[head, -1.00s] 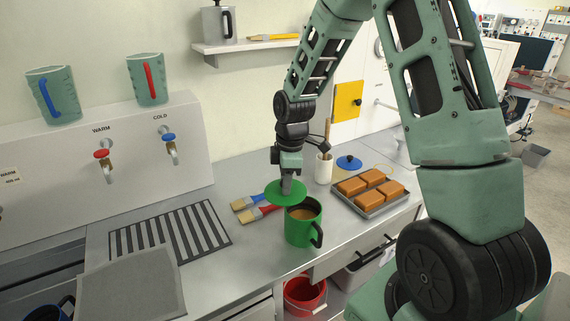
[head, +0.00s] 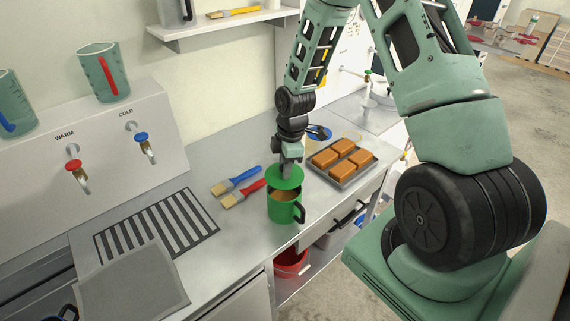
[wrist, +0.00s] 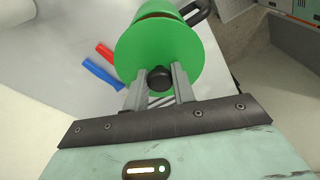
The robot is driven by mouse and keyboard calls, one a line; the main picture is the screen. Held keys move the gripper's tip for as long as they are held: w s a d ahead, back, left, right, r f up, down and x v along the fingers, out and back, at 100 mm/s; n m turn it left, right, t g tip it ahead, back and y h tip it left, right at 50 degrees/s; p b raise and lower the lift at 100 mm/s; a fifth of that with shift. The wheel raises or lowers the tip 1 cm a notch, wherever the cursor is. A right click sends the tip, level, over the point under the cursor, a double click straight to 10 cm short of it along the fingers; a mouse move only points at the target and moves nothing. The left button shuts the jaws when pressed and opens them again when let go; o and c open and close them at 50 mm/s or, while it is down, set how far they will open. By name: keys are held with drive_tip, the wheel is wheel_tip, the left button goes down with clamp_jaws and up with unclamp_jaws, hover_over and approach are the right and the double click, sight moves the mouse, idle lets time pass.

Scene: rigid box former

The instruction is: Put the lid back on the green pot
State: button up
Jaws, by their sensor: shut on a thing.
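The green pot (head: 284,212) stands upright on the steel counter, with a black handle on its right side and brown contents showing inside. My gripper (head: 287,168) is shut on the black knob of the green lid (head: 283,179) and holds it above the pot's back part. The front part of the pot's opening is uncovered. In the wrist view my gripper (wrist: 160,80) has a finger on each side of the knob. There the lid (wrist: 140,48) hides most of the pot, whose rim and handle show behind it.
Two brushes, blue (head: 236,181) and red (head: 243,194), lie left of the pot. A tray of orange-brown blocks (head: 342,158) is behind right. A striped grate (head: 157,228) lies to the left. The counter's front edge is near the pot.

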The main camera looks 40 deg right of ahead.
drive_tip(key=shift+f+b, duration=1.65)
drive_tip(key=shift+f, duration=0.85)
drive_tip(key=shift+f, duration=0.15)
idle(0.4)
drive_tip(key=o, duration=1.5)
drive_tip(key=shift+o, duration=0.2)
drive_tip(key=shift+r+p, duration=3.05)
drive_tip(key=shift+r, duration=0.5)
